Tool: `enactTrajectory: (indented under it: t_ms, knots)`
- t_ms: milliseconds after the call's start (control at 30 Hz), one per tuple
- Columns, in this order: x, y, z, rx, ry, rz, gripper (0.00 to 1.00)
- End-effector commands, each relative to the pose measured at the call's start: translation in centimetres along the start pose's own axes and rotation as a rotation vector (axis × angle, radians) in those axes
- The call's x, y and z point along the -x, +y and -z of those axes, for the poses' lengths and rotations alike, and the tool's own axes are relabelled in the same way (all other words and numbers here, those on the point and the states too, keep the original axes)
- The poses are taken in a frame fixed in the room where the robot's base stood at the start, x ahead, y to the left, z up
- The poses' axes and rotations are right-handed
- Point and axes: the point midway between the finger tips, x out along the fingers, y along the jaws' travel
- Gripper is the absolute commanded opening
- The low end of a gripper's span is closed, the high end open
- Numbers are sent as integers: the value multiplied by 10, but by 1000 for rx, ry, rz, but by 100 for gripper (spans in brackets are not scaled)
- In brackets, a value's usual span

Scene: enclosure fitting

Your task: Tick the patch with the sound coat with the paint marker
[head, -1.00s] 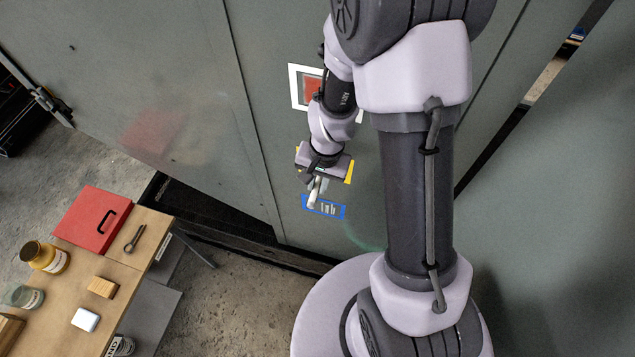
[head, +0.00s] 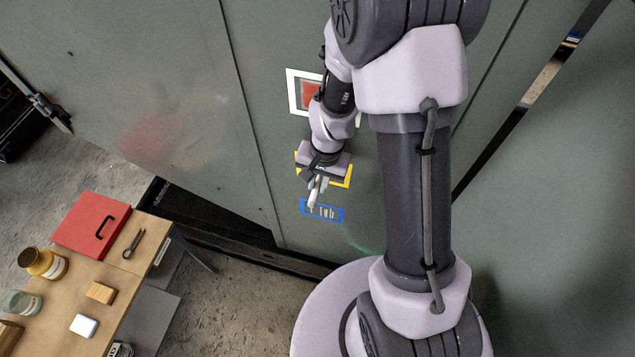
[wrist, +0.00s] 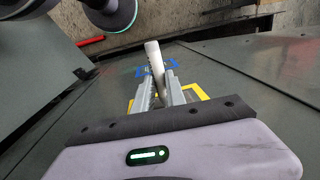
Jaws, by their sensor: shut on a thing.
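My gripper (head: 318,187) is shut on the white paint marker (head: 314,197), which also shows between the fingers in the wrist view (wrist: 156,70). The marker points down the grey panel, its tip over the left end of the blue-framed patch (head: 333,220). I cannot tell whether it touches. The blue patch bears several short pale marks. A yellow-framed patch (head: 340,184) is mostly hidden behind my gripper. Above it, a white-framed patch (head: 293,92) with a red middle is partly hidden by my arm. In the wrist view the blue frame (wrist: 171,64) lies beyond the fingertips.
A wooden bench (head: 133,262) at lower left carries a red case (head: 88,220), a dark tool (head: 133,244), a yellow jar (head: 45,263), a glass jar (head: 20,302), a wood block (head: 101,292) and a white block (head: 84,325). Concrete floor lies between bench and panel.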

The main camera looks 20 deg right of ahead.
Motion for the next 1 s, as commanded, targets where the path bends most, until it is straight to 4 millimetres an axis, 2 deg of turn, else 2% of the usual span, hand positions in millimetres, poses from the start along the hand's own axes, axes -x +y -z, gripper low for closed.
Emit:
enactTrajectory:
  t_ms: [500, 1000]
  knots:
    - [0, 0, 1, 1, 0, 0, 0]
    - [-2, 0, -53, 3, 1, 0, 0]
